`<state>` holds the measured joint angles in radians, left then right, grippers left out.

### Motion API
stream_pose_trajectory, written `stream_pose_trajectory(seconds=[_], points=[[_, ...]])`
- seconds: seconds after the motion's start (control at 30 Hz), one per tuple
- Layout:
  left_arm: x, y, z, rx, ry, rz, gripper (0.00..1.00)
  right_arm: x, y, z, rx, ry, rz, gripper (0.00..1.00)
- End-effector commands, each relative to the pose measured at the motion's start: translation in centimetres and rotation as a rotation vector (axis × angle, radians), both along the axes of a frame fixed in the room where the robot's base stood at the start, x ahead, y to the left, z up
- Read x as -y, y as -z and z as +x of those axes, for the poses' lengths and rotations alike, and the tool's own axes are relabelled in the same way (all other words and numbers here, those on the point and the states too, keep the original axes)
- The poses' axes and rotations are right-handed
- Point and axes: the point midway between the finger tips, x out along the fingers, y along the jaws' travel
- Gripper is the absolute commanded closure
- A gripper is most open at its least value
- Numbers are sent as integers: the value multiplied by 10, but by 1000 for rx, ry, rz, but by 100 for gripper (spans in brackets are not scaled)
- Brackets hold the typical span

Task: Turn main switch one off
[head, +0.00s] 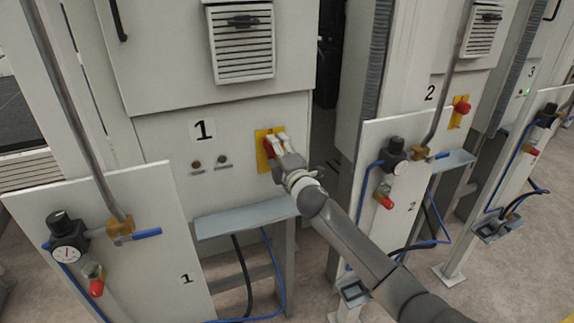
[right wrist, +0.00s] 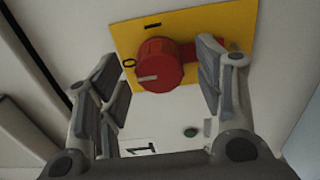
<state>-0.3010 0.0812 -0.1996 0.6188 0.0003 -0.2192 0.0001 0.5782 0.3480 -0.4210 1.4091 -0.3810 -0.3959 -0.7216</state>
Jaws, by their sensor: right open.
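Main switch one is a red rotary knob (head: 269,147) on a yellow plate (head: 262,163) on the cabinet front, right of the label "1" (head: 204,129). In the right wrist view the knob (right wrist: 160,66) fills the middle, with a "0" mark on its left and a bar mark above. Its white line points left, on the side nearer the "0". My right gripper (head: 277,142) is at the switch. In the wrist view its open fingers (right wrist: 160,85) stand on both sides of the knob, with gaps visible. My left gripper is out of view.
Two small buttons (head: 209,161) sit left of the switch. A grey ledge (head: 245,218) juts out below. Panel "1" (head: 150,265) with a gauge and valve stands at front left. Cabinet "2" has its own red switch (head: 462,107) to the right.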

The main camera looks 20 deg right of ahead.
Motion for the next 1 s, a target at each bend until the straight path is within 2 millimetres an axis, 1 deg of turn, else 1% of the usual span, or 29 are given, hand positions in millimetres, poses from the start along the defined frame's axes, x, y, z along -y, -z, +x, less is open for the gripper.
stream_pose_trajectory(seconds=[0.4,0.6,0.8,1.0], points=[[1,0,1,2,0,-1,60,2,2,-63,-2,-2,-1,39],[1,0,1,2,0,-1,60,3,1,-91,-3,-1,-1,39],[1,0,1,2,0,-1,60,3,1,-106,-1,-1,-1,39],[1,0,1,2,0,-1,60,3,1,-109,-2,0,0,39]])
